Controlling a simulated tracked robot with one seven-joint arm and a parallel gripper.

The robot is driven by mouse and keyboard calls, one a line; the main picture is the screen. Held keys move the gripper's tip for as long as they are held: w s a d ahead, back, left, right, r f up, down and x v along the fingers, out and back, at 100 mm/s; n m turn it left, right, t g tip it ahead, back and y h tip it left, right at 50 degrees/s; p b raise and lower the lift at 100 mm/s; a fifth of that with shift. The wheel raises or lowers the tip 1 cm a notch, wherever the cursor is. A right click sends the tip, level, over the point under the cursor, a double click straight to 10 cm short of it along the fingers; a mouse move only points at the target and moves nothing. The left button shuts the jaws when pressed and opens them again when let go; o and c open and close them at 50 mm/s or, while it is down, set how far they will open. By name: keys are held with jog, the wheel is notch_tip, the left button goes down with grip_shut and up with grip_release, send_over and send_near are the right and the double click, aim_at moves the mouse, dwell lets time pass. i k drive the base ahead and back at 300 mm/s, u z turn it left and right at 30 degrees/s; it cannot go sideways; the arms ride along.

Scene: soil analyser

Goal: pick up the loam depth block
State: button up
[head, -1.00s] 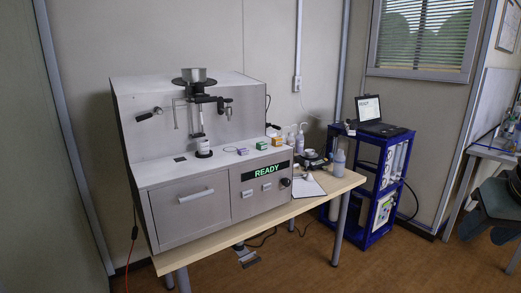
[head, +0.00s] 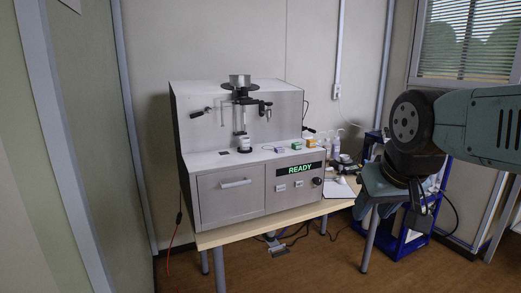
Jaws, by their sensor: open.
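My gripper (head: 390,212) hangs from the arm at the right of the head view, fingers pointing down. It is open, and no block shows in it. It is well to the right of the blocks and nearer the camera.
The analyser stands on a wooden table (head: 247,232) and its display reads READY. A white cup (head: 245,143) sits on the ledge left of the blocks, below a funnel fixture (head: 240,88). Bottles (head: 335,140) stand behind the table's right end. My arm partly hides a blue rack (head: 412,243).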

aim_at(296, 145)
jog(key=u, duration=0.6)
jog(key=i, duration=1.7)
jog(key=z, duration=0.05)
